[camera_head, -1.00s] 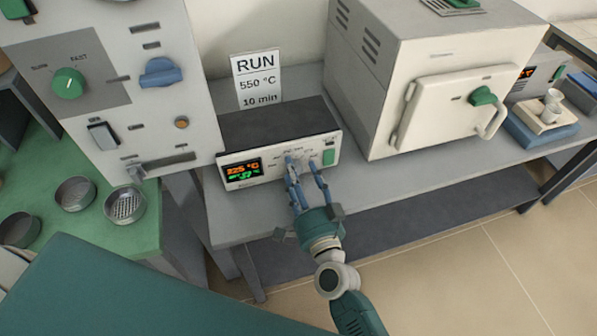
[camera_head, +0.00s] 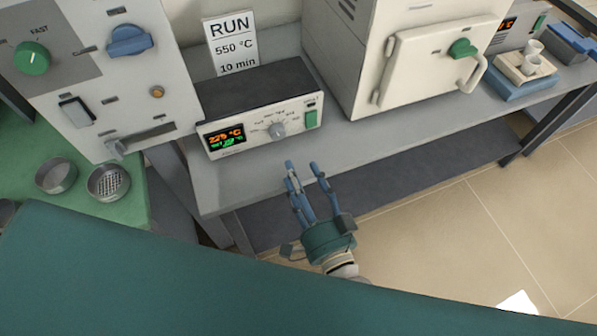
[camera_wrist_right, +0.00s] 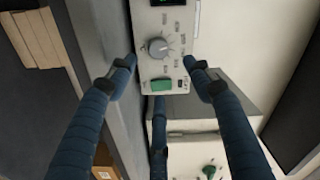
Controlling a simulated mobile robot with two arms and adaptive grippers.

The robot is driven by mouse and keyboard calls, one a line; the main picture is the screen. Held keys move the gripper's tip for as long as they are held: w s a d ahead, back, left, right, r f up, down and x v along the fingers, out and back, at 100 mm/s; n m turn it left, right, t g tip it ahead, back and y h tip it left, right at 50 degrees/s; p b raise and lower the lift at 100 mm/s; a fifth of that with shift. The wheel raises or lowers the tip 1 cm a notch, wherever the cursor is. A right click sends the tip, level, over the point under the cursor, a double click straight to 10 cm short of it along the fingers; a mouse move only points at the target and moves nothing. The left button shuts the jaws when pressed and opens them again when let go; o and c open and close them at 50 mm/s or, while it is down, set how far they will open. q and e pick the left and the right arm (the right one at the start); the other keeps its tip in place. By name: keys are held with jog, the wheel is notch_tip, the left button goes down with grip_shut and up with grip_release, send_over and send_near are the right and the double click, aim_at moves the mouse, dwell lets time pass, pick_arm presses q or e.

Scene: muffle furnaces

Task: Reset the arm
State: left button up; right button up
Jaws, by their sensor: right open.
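My right gripper (camera_head: 304,172) is open and empty, in front of the control box (camera_head: 258,98) and apart from it. In the right wrist view its blue fingers (camera_wrist_right: 160,72) are spread, with the box's grey knob (camera_wrist_right: 158,47) and green switch (camera_wrist_right: 161,86) beyond them. In the head view the knob (camera_head: 277,129) is uncovered, and the box's display (camera_head: 224,138) reads about 225 °C in orange, with a blurred green line below. My left gripper is not in view.
A sign (camera_head: 231,45) behind the box reads RUN, 550 °C, 10 min. A closed furnace (camera_head: 425,62) stands on the grey bench (camera_head: 345,142) to the right. A tall panel (camera_head: 112,100) is at the left, with sieves (camera_head: 108,182) on the green table (camera_head: 130,207).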

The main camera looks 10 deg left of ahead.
dwell(0.3)
jog(key=s+d+f+n+g+h, duration=0.3)
jog(key=s+d+g, duration=0.15)
jog(key=d, duration=0.55)
jog(key=s+d+f+n+g+h, duration=0.25)
jog(key=s+d+h, duration=0.2)
jog(key=d, duration=0.45)
jog(key=s+d+f+n+g+h, duration=0.25)
jog(key=s+d+f+g, duration=0.2)
jog(key=d, duration=0.55)
jog(key=s+f+g, duration=0.1)
jog(key=s+f, duration=0.1)
jog(key=f, duration=1.2)
jog(key=s+f, duration=0.2)
jog(key=f, duration=1.1)
jog(key=s+d+f+g, duration=0.1)
jog(key=s+d+f, duration=0.1)
jog(key=s+f, duration=1.2)
jog(key=shift+s+d+f, duration=0.3)
jog(key=shift+s+f, duration=0.05)
jog(key=shift+s, duration=0.65)
